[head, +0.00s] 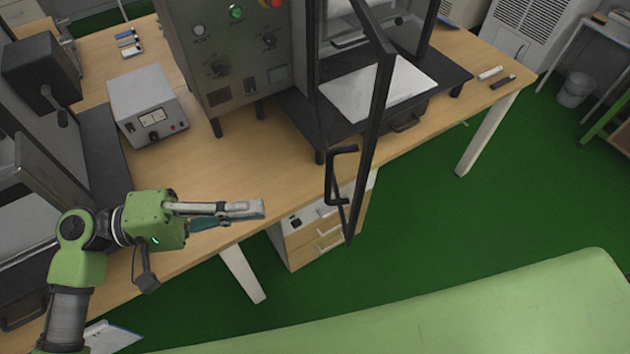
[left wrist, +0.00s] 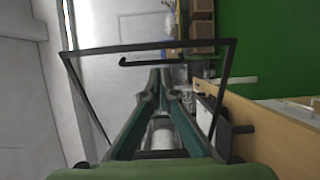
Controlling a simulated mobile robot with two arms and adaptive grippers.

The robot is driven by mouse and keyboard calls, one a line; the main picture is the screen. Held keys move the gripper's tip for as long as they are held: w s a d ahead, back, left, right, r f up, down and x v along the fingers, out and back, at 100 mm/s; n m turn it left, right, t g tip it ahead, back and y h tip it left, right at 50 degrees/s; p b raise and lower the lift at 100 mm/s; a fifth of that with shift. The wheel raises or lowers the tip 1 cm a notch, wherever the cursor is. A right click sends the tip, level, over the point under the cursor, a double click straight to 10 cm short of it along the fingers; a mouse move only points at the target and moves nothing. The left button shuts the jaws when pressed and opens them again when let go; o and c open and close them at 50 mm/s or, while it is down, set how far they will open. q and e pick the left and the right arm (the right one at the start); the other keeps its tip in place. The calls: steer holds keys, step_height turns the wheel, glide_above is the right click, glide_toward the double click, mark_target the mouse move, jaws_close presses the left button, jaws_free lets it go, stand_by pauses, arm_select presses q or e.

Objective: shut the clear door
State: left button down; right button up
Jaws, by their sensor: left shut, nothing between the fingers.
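The clear door (head: 377,110) has a dark frame and a dark bar handle (head: 341,175). It stands open, swung out past the front edge of the table from the test machine (head: 225,55). My left gripper (head: 262,208) is shut and empty, in front of the table edge and to the left of the door handle, apart from it in the head view. In the left wrist view the door frame (left wrist: 228,75) and its handle (left wrist: 150,61) show beyond the fingers (left wrist: 165,75). My right gripper is not in view.
The wooden table (head: 195,165) holds a meter box (head: 147,104) and another dark-framed machine at the left. A drawer cabinet (head: 322,236) stands under the table behind the door. The green floor (head: 420,215) right of the door is clear.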

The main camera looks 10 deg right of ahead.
mark_target(354, 196)
arm_select(q)
steer(key=d+p, duration=0.2)
steer(key=d, duration=0.2)
steer(key=d+p, duration=0.2)
steer(key=d, duration=0.2)
steer(key=d+p, duration=0.2)
steer(key=d, duration=0.3)
steer(key=shift+s+r, duration=0.1)
steer(key=shift+s, duration=0.2)
steer(key=shift+d, duration=0.35)
steer(key=shift+f, duration=0.2)
